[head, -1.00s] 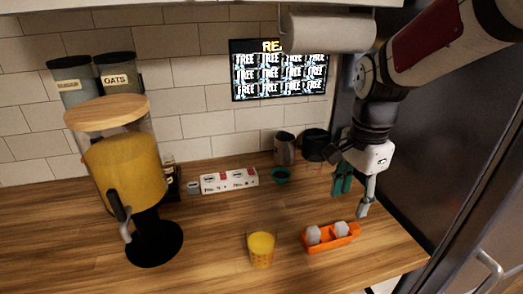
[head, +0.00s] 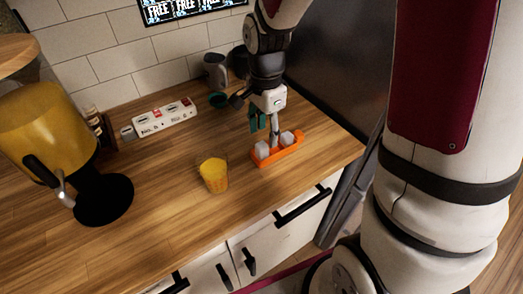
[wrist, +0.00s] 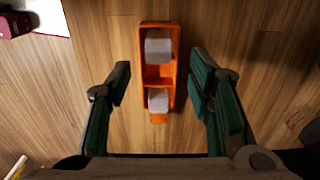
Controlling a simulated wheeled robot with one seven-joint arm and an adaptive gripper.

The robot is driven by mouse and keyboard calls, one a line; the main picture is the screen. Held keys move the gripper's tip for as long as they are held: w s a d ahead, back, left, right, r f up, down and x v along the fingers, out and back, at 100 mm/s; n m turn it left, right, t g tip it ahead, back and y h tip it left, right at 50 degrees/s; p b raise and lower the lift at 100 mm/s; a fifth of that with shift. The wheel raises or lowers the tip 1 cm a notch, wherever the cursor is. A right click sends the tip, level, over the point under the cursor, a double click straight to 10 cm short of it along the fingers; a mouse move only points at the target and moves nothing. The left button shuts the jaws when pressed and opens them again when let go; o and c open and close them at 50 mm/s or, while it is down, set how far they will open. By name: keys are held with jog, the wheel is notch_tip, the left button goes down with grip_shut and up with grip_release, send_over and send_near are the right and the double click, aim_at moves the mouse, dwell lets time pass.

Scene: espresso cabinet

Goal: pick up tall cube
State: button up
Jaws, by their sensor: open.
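An orange tray (head: 279,154) on the wooden counter holds two pale grey-white cubes. One cube (head: 262,150) is at its left end, the other (head: 287,138) toward its right end. In the wrist view, the tray (wrist: 159,75) runs up the middle with one cube (wrist: 158,49) in its upper part and another (wrist: 158,99) lower down. I cannot tell for sure which cube is the taller. My gripper (head: 265,131) points down above the tray. In the wrist view, its open, empty teal-padded fingers (wrist: 160,64) stand on either side of the tray.
A yellow cup (head: 214,176) stands left of the tray. A drink dispenser (head: 48,120) is farther left. A dark refrigerator panel (head: 335,85) rises at right.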

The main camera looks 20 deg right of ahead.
aim_at(265, 143)
notch_tip(265, 143, down, 5)
jog(key=shift+s+r, duration=0.1)
jog(key=shift+r, duration=0.1)
grip_shut()
dwell(0.3)
